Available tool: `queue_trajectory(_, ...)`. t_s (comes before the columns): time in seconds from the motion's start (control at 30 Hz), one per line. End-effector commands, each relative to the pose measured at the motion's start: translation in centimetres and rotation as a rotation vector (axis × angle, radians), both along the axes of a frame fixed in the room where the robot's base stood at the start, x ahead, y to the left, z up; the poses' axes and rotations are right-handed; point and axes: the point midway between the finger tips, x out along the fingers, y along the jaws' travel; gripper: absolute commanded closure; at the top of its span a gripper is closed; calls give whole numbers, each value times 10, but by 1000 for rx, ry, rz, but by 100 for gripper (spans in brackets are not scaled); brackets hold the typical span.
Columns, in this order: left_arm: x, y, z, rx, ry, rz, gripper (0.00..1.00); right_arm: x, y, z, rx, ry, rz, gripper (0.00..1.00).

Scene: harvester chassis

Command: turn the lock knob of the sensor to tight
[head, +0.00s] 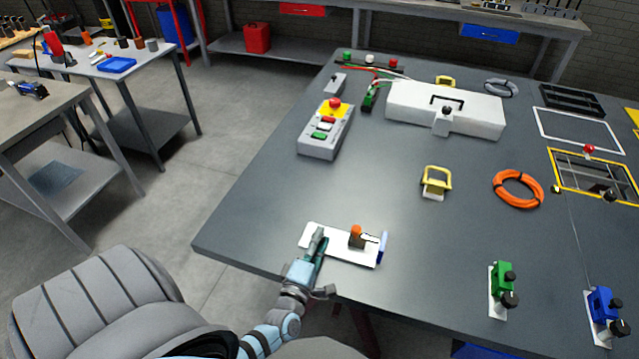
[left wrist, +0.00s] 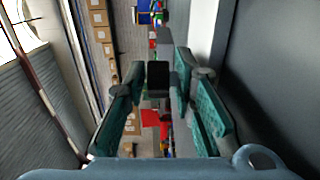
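A white plate (head: 342,256) lies near the table's front edge. It carries a dark block with an orange top (head: 356,232) and a blue upright piece (head: 383,247) at its right end. Which part is the lock knob is not clear. My left gripper (head: 319,238) is low over the plate's left part, left of the orange-topped block, and hides what is beneath. In the left wrist view, its teal fingers (left wrist: 158,68) stand apart, with a small black block (left wrist: 158,78) showing between them and gaps at both sides. My right gripper is not in view.
A green clamp-like unit (head: 502,278) and a blue one (head: 603,306), both with black knobs, stand at the right. A yellow handle piece (head: 436,181), an orange ring (head: 518,189), a button box (head: 325,130) and a white case (head: 446,112) lie farther back. Bare tabletop surrounds the plate.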

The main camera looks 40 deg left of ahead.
Motion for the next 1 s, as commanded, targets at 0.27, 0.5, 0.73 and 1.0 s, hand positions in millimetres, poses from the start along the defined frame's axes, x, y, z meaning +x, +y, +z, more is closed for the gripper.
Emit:
queue_trajectory(0.27, 12, 4, 0, 1, 0, 0, 76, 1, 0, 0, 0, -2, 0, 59)
queue_trajectory(0.5, 11, 4, 0, 1, 0, 0, 94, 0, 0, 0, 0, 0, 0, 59)
queue_trajectory(0.73, 11, 4, -1, 1, 0, -2, 100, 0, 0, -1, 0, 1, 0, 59)
queue_trajectory(1.0, 11, 4, -3, 3, -1, -61, 100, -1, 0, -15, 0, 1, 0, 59)
